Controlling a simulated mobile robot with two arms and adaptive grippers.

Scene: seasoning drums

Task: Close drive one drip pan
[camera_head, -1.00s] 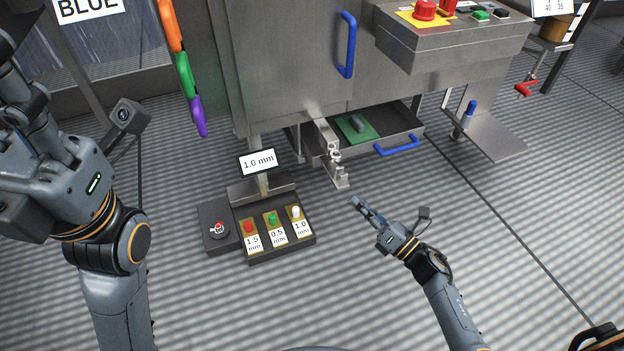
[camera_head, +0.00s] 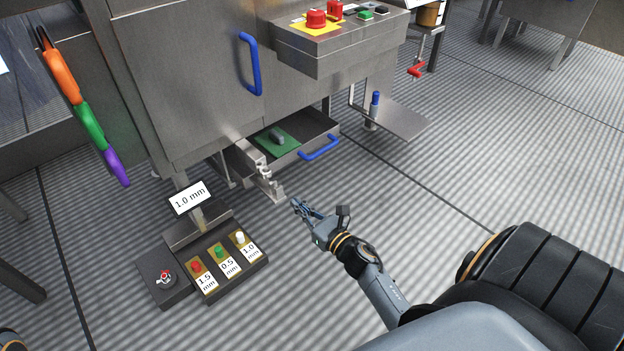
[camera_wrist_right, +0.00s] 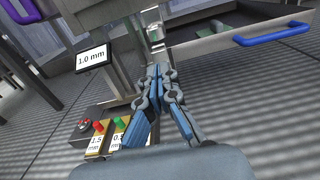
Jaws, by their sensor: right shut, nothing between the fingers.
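The drip pan (camera_head: 325,126) is a grey metal tray pulled out beneath the steel machine, with a blue handle (camera_head: 319,148) on its front. A green pad (camera_head: 284,147) with a dark object on it lies inside. In the right wrist view the pan's front (camera_wrist_right: 215,40) and blue handle (camera_wrist_right: 271,30) show at the upper right. My right gripper (camera_head: 295,204) is shut and empty, in front of the pan and to the lower left of its handle, apart from it. It also shows in the right wrist view (camera_wrist_right: 162,72). My left gripper is out of view.
A metal bracket (camera_head: 262,172) sticks out beside the pan's left side. A button box (camera_head: 236,265) and a 1.0 mm display (camera_head: 190,197) stand at the left. A steel plate (camera_head: 398,124) juts out right of the pan. The striped floor before the pan is clear.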

